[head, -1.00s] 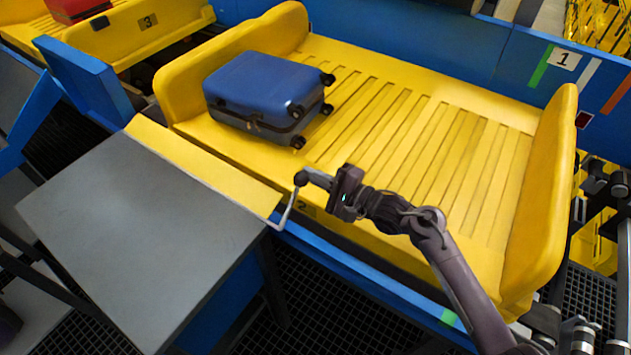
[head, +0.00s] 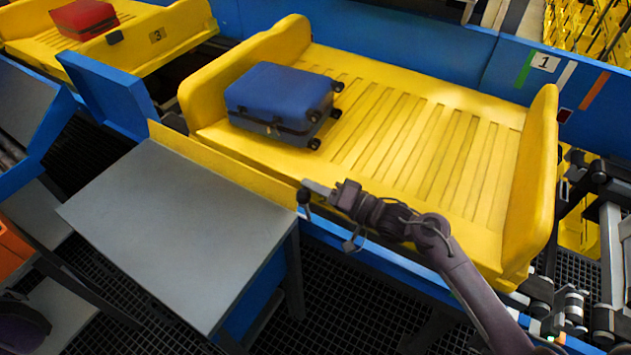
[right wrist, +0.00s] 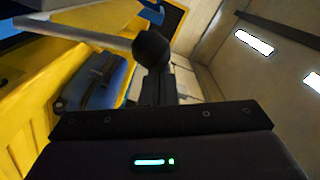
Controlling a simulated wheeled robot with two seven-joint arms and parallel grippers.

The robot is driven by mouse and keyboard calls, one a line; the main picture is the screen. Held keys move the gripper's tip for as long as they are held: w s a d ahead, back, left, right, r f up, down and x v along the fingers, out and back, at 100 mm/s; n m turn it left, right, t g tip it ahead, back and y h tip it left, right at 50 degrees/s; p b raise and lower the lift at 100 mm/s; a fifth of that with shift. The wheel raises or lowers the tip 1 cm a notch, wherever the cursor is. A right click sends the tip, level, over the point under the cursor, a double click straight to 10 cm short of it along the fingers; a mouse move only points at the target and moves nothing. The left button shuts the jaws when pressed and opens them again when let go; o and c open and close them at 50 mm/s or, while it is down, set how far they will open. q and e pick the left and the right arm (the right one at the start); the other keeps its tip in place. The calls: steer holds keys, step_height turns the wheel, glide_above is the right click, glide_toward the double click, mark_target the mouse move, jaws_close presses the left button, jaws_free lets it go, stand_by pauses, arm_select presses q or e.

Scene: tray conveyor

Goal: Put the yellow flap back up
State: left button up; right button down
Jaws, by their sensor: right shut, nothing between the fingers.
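The yellow flap (head: 225,168) is a long strip along the edge of the grey table (head: 180,225), on the side facing the yellow tray. In the head view it looks narrow and raised at a steep angle; its exact tilt is hard to tell. My right gripper (head: 320,190) is shut and empty near the flap's right end. A black ball knob (head: 303,197) is close by the fingertips. In the right wrist view the knob (right wrist: 152,47) sits at the end of a grey bar (right wrist: 75,36), just beyond my fingers (right wrist: 160,88). My left gripper is not in view.
The yellow tray (head: 440,160) carries a blue suitcase (head: 280,98) at its left end; the rest of it is clear. Another tray (head: 140,52) with a red case (head: 85,18) is at the back left. A blue upright panel (head: 112,100) stands beside the table.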

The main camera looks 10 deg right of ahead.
mark_target(304, 201)
steer(key=shift+s+a+f+n+p, duration=0.1)
steer(key=shift+s+a+n+p, duration=0.1)
steer(key=shift+s+a+n, duration=0.25)
steer(key=shift+s+a+f+n+p, duration=0.15)
steer(key=shift+s+a+n, duration=0.1)
steer(key=shift+s+n, duration=0.35)
steer(key=shift+s+a, duration=0.35)
steer(key=shift+s, duration=0.1)
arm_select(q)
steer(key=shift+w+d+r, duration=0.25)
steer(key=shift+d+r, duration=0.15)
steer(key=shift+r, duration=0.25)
arm_select(e)
steer(key=shift+s+a, duration=0.1)
steer(key=shift+a, duration=0.05)
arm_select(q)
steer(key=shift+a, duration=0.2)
arm_select(e)
steer(key=shift+f, duration=0.15)
arm_select(q)
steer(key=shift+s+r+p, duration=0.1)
steer(key=shift+p, duration=0.2)
arm_select(e)
steer(key=shift+s, duration=0.1)
